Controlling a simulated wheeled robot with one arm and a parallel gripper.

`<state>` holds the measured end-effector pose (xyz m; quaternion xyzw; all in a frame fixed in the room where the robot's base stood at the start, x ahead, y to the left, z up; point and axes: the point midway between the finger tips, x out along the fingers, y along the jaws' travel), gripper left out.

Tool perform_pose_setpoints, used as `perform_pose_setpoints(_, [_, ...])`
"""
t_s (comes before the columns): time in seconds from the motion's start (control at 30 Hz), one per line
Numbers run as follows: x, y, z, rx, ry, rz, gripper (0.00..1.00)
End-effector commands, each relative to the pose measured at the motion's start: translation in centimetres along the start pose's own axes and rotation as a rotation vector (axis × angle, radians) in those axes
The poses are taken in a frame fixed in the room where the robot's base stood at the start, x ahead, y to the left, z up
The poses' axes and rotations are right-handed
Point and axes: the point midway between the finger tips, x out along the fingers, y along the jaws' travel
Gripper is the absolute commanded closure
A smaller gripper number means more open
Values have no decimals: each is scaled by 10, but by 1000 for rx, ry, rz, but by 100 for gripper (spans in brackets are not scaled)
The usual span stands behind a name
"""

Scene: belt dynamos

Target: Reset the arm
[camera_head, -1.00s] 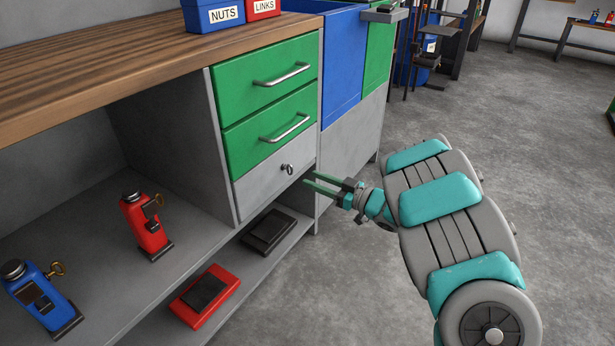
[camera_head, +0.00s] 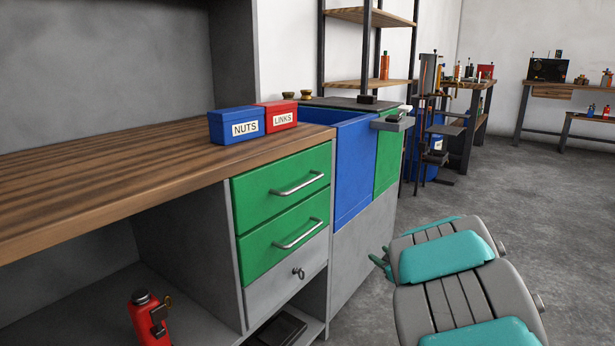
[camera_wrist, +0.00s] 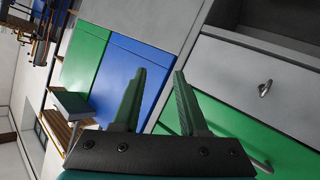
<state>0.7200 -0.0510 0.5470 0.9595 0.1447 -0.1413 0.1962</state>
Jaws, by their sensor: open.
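My gripper (camera_wrist: 160,100) shows in the wrist view with its two green fingers apart and nothing between them. In the head view only a bit of my gripper (camera_head: 381,262) shows past my teal and grey arm, to the right of the workbench's drawers. The wrist view faces the bench front on its side, with the blue panel (camera_wrist: 120,75), a green drawer (camera_wrist: 240,130) and the grey drawer with a key (camera_wrist: 268,75). The gripper appears apart from the bench front.
The wooden worktop (camera_head: 110,185) carries a blue NUTS box (camera_head: 237,124) and a red LINKS box (camera_head: 275,116). A red bottle-like unit (camera_head: 147,318) stands on the lower shelf. A small grey ledge (camera_head: 392,122) juts from the bench end.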

Motion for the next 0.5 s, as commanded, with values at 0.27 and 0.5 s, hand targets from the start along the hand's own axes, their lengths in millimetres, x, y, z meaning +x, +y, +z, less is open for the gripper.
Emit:
perform_pose_setpoints(0.27, [-93,63,4,69,-314,296,57])
perform_pose_setpoints(0.5, [-195,48,31,222,-619,394,57])
